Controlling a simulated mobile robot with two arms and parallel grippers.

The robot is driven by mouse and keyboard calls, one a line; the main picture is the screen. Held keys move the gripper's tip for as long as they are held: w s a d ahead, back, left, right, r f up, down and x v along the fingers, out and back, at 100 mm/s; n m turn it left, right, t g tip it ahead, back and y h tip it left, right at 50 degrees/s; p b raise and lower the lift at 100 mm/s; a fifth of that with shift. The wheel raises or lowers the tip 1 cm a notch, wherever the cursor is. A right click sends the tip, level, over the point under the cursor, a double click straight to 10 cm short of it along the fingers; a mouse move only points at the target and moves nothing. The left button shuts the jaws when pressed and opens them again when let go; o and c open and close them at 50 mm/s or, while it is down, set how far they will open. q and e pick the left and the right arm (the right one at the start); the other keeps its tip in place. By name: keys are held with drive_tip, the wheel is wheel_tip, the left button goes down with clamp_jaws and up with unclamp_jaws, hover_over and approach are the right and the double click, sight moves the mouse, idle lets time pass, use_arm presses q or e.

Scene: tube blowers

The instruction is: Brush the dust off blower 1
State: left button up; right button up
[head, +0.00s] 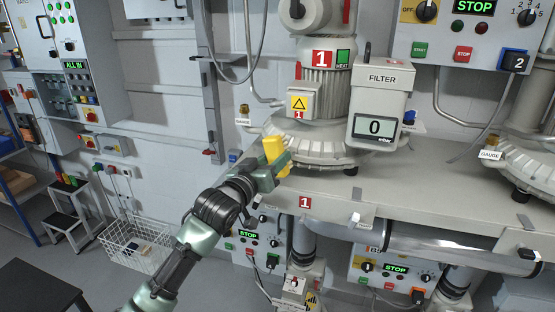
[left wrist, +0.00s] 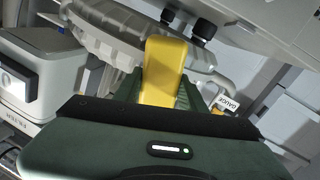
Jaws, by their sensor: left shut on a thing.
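Blower 1 (head: 330,143) is a grey ribbed machine on a shelf, with a motor above it marked with a red 1 plate. My left gripper (head: 279,163) is at the front left of its round housing. It is shut on a yellow tool handle (head: 273,149), which stands upright in the jaws. In the left wrist view the yellow handle (left wrist: 163,70) points towards the ribbed housing (left wrist: 110,42). The brush end is hidden, and I cannot tell whether it touches the blower. No dust can be made out. My right gripper is not in view.
A filter box (head: 380,100) with a display reading 0 stands close at the right of the blower. A gauge (head: 243,118) is at its left. A second blower (head: 530,150) is at the far right. The shelf (head: 440,175) is bare between the blowers. A wire basket (head: 137,243) stands below left.

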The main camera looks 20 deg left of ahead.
use_arm(q)
drive_tip(key=shift+s, duration=0.1)
drive_tip(key=p+v, duration=0.2)
drive_tip(key=v, duration=0.2)
drive_tip(key=shift+s, duration=0.4)
drive_tip(key=shift+s+a, duration=0.15)
drive_tip(key=shift+s, duration=0.35)
drive_tip(key=v, duration=0.3)
drive_tip(key=shift+p, duration=0.4)
drive_tip(key=shift+f, duration=0.1)
